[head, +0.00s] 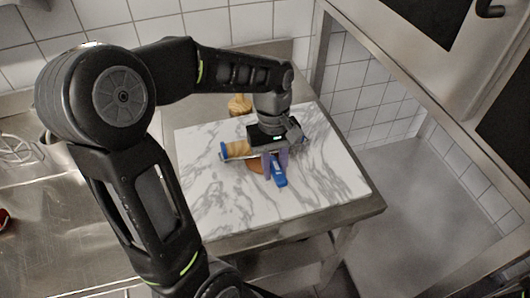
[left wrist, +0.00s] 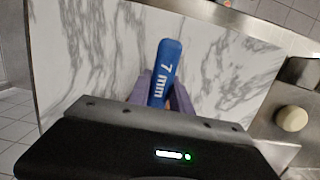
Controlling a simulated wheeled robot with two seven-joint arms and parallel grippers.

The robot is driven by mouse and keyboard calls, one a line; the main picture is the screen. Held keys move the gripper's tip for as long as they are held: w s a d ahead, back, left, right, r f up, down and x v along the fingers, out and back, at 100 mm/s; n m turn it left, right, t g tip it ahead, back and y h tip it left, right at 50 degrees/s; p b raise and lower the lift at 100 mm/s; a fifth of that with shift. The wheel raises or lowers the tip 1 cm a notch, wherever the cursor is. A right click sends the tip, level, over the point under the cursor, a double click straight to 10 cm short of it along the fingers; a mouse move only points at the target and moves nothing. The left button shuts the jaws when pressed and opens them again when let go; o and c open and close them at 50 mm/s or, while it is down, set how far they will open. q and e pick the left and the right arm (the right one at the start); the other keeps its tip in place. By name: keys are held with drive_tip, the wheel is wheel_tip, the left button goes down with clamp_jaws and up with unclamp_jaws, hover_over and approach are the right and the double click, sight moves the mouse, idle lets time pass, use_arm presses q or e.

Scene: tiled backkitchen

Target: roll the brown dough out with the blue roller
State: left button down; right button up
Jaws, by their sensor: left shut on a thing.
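My left gripper (head: 276,166) is over the marble board, its purple fingers shut on a blue bar marked "7 mm" (left wrist: 163,72), which I take as part of the blue roller. The bar also shows in the head view (head: 279,172), slanting toward the near side. A tan cylinder with a blue end (head: 238,149) sticks out left of the gripper; the gripper hides whether it joins the bar. The brown dough (head: 256,166) lies on the board just left of the fingers, mostly hidden. My right gripper is not in view.
The white marble board (head: 215,205) lies on a steel table (head: 374,202), with bare board around the gripper. A yellowish-tan object (head: 240,104) stands behind the board. A steel sink area (head: 60,220) is at left. Tiled walls stand behind.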

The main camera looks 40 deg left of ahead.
sight(281, 177)
use_arm(q)
drive_tip(key=shift+a, duration=0.1)
idle(0.3)
drive_tip(key=shift+s+d+f+b, duration=0.15)
drive_tip(key=shift+s+d, duration=0.15)
drive_tip(key=shift+d, duration=0.15)
drive_tip(key=shift+s+d+f+b, duration=0.15)
drive_tip(key=shift+s+d, duration=0.15)
drive_tip(key=shift+d, duration=0.15)
drive_tip(key=shift+s+d, duration=0.1)
drive_tip(key=shift+s+d+r, duration=0.15)
drive_tip(key=shift+s+d, duration=0.35)
drive_tip(key=shift+d, duration=0.3)
drive_tip(key=shift+d, duration=0.1)
